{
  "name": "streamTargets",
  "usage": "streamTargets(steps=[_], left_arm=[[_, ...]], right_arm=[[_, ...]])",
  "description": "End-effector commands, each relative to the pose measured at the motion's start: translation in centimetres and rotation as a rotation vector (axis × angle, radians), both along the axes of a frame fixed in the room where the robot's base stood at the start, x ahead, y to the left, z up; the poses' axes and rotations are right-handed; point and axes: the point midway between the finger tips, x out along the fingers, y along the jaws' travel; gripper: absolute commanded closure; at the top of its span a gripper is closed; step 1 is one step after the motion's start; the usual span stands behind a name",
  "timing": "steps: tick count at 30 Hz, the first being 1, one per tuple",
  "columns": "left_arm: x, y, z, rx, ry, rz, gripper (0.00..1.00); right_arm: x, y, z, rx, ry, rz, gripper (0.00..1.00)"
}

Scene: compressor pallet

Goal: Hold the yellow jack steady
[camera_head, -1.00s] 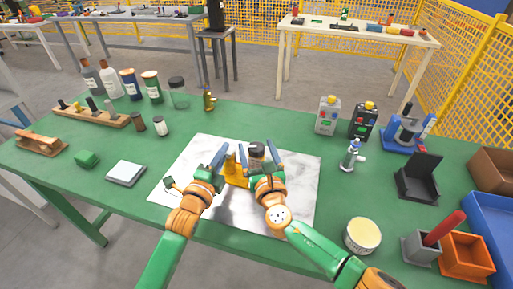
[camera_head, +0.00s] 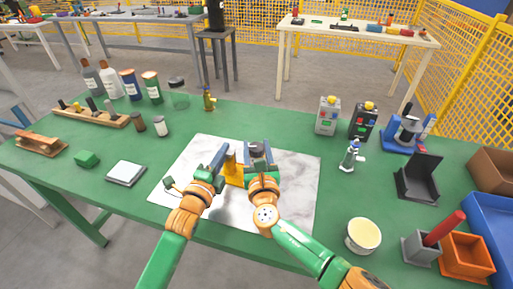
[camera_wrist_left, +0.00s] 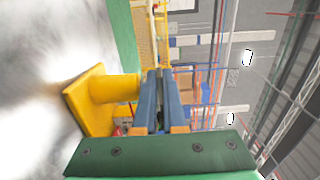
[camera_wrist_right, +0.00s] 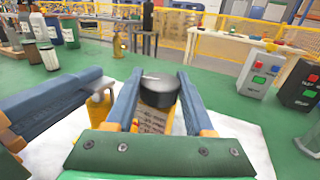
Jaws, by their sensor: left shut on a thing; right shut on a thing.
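The yellow jack (camera_head: 234,174) stands upright on the pale marbled sheet (camera_head: 185,165). My left gripper (camera_head: 222,152) is shut on its upright part. In the left wrist view, the yellow post and base plate of the jack (camera_wrist_left: 112,90) lie against the blue fingers. My right gripper (camera_head: 256,150) is beside it on the right, with its fingers around a dark-topped piece (camera_wrist_right: 158,92). That piece has a yellow lower part with small print. In the right wrist view, part of the jack (camera_wrist_right: 99,106) shows behind the left gripper's fingers.
Bottles (camera_head: 130,84) and a wooden rack (camera_head: 90,116) stand at the back left. Two control boxes (camera_head: 327,115) stand at the back right. A small robot-like figure (camera_head: 350,157) and a cream-lidded tub (camera_head: 363,236) are right of the sheet. The sheet's right part is clear.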

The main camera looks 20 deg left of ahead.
Motion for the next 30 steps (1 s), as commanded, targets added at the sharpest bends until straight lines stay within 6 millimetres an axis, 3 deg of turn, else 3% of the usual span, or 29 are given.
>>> streamTargets(steps=[4,5,8,20,23,30], left_arm=[[0.0,0.0,-0.3,0.000,0.007,0.001,1.00],[0.0,0.0,-0.3,0.000,0.007,0.001,1.00],[0.0,0.0,-0.3,0.000,0.007,0.001,1.00],[0.0,0.0,-0.3,0.000,0.007,0.001,1.00],[0.0,0.0,-0.3,0.000,0.007,0.001,1.00],[0.0,0.0,-0.3,0.000,0.007,0.001,1.00]], right_arm=[[0.0,0.0,-0.1,-0.001,0.001,0.002,1.00],[0.0,0.0,-0.1,-0.001,0.001,0.002,0.41],[0.0,0.0,-0.1,-0.001,0.001,0.003,0.17],[-0.7,-0.2,-0.1,0.002,0.001,0.005,0.17],[-2.0,-0.7,-0.1,0.004,0.001,0.006,0.17],[-7.2,-2.8,-0.2,0.000,0.004,0.004,0.17]])
